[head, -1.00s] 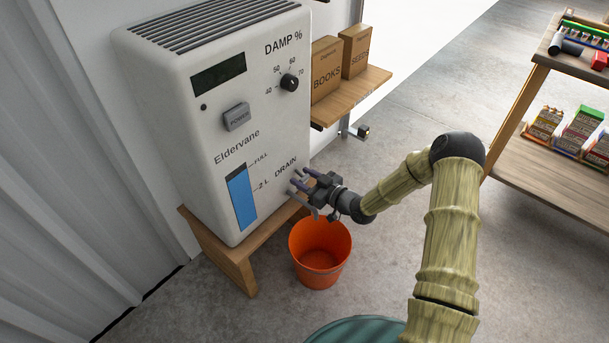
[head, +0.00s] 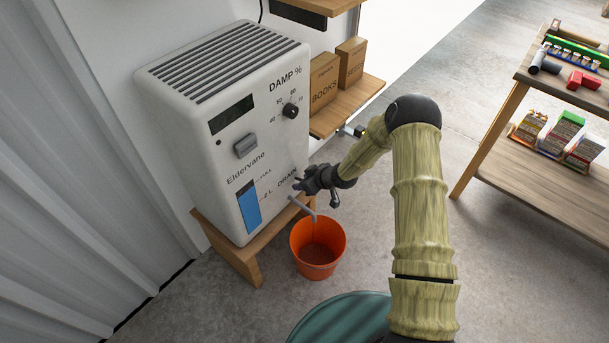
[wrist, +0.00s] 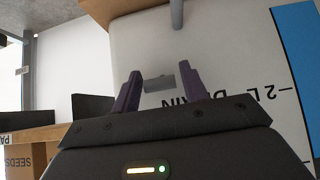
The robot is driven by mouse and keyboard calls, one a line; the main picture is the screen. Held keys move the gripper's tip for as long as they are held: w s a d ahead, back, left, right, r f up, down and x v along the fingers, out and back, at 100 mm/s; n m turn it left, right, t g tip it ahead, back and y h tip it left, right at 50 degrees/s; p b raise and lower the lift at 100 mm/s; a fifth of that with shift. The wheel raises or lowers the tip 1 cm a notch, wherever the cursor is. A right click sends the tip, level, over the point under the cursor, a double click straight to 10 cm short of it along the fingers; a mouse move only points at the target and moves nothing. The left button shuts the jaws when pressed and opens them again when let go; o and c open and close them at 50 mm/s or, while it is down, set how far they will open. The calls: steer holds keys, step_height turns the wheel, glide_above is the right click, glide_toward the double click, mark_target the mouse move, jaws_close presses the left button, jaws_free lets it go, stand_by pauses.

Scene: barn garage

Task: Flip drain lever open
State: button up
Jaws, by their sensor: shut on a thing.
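The white Eldervane dehumidifier (head: 215,150) stands on a low wooden stand, its front marked DRAIN. My gripper (head: 299,184) is at the DRAIN label on its front. In the wrist view my gripper (wrist: 160,80) has its two purple fingers on either side of the small grey drain lever (wrist: 159,84) and is shut on it. The lever is hidden behind my gripper in the head view. A grey spout (head: 303,208) sticks out below my gripper, bent down over the orange bucket (head: 336,240). The spout also shows in the wrist view (wrist: 177,12).
A wooden shelf (head: 352,103) with two cardboard boxes is beside the dehumidifier, close to my arm. A wooden rack (head: 485,150) with goods stands at the right. The grey floor (head: 420,165) between is open.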

steer(key=shift+r+g+h+p, duration=0.15)
steer(key=shift+g+h+p, duration=0.25)
steer(key=shift+p, duration=0.15)
steer(key=o, duration=0.9)
steer(key=shift+w, duration=0.1)
steer(key=p+v, duration=0.4)
steer(key=v, duration=1.3)
steer(key=shift+r+p, duration=0.15)
steer(key=shift+p, duration=0.15)
